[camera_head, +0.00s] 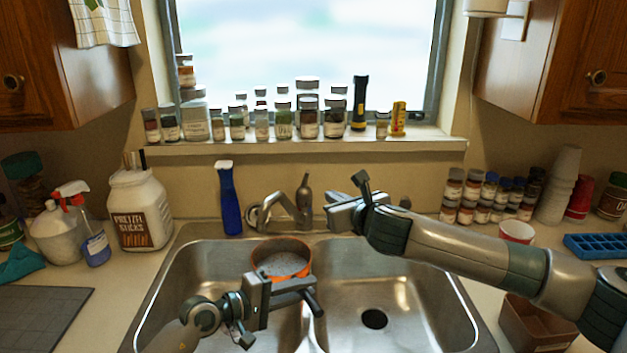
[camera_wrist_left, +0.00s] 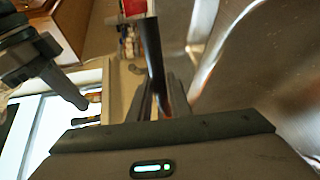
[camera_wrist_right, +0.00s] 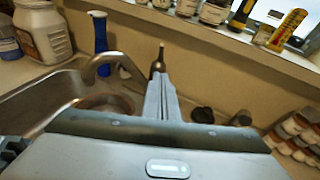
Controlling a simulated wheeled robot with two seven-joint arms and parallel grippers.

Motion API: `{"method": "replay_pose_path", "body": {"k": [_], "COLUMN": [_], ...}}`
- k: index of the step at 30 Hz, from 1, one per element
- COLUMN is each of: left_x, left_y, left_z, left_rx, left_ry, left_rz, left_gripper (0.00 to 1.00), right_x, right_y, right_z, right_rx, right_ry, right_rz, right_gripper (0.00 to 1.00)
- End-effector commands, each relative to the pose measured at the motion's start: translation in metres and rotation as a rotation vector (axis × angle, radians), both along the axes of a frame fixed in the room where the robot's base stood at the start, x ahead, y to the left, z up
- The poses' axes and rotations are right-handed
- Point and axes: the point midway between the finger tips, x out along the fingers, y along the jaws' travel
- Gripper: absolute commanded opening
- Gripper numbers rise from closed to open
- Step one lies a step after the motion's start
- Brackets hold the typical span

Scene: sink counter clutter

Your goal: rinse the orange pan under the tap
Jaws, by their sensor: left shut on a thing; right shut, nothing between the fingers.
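The orange pan (camera_head: 296,271) is in the left basin, just below and in front of the tap (camera_head: 285,207). Its inside looks grey and speckled; I see no clear water stream. My left gripper (camera_head: 304,286) is shut on the pan's dark handle (camera_head: 315,304), which also shows between the fingers in the left wrist view (camera_wrist_left: 152,50). My right gripper (camera_head: 335,196) is shut and empty, just right of the tap's upright lever (camera_head: 304,188). In the right wrist view its closed fingers (camera_wrist_right: 163,95) overlap the lever's base; whether they touch cannot be told.
A blue bottle (camera_head: 229,200) stands left of the tap. Several jars and a flashlight (camera_head: 359,103) line the windowsill. The right basin, with its drain (camera_head: 374,319), is empty. A pretzel jar (camera_head: 140,209) and spray bottles are at left; stacked spice jars (camera_head: 488,197) are at right.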

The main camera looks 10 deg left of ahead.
Motion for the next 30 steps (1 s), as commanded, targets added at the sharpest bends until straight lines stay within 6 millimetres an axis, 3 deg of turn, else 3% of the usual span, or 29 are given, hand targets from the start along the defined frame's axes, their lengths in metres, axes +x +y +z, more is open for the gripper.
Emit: {"method": "replay_pose_path", "body": {"k": [17,30], "left_x": [0.001,0.001], "left_y": [0.0,0.0], "left_z": [0.002,0.002], "left_rx": [0.0,0.0], "left_ry": [-0.005,-0.005], "left_rz": [0.001,0.001], "left_gripper": [0.0,0.0], "right_x": [0.001,0.031], "right_y": [0.001,0.022], "right_z": [-0.006,-0.016], "right_rx": [-0.024,-0.023], "right_ry": [-0.003,-0.002], "right_rz": [-0.002,-0.003], "right_gripper": [0.0,0.0]}}
